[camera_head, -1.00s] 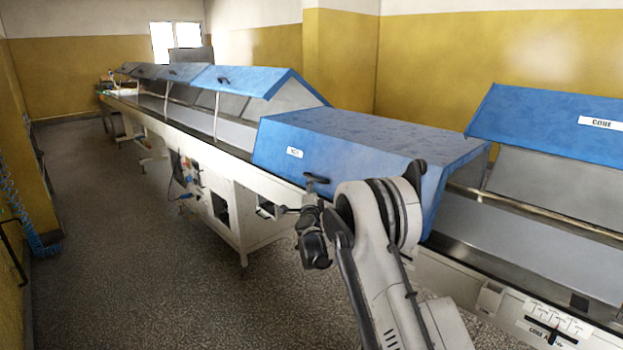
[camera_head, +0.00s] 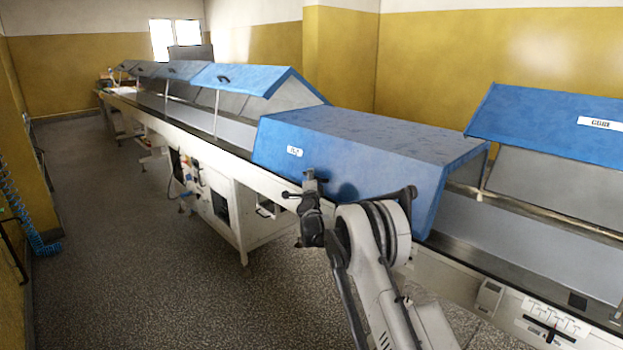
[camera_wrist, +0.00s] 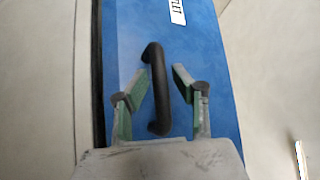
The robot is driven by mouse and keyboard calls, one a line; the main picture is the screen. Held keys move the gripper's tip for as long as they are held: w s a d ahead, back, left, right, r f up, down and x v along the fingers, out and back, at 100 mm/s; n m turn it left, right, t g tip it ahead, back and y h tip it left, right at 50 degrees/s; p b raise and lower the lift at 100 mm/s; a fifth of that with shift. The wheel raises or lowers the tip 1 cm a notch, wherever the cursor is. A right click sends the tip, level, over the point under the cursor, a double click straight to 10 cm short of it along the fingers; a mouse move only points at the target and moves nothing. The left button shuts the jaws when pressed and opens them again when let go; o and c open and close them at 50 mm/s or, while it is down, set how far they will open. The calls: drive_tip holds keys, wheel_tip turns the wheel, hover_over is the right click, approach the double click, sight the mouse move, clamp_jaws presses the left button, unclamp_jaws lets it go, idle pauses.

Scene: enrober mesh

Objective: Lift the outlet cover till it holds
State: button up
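A blue cover (camera_head: 365,150) with a small white label sits closed over the belt, in the middle of the head view. My gripper (camera_wrist: 160,78) is open, with one green-padded finger on each side of the handle and visible gaps. In the head view my gripper (camera_head: 307,187) is at the cover's front lower edge and hides most of the handle.
To the right, another blue cover (camera_head: 560,120) stands raised above the belt. Several raised blue covers (camera_head: 245,78) line the machine to the left. The cream machine frame (camera_head: 250,205) runs below the covers. The speckled floor (camera_head: 130,270) at left is clear.

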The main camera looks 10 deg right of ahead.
clamp_jaws()
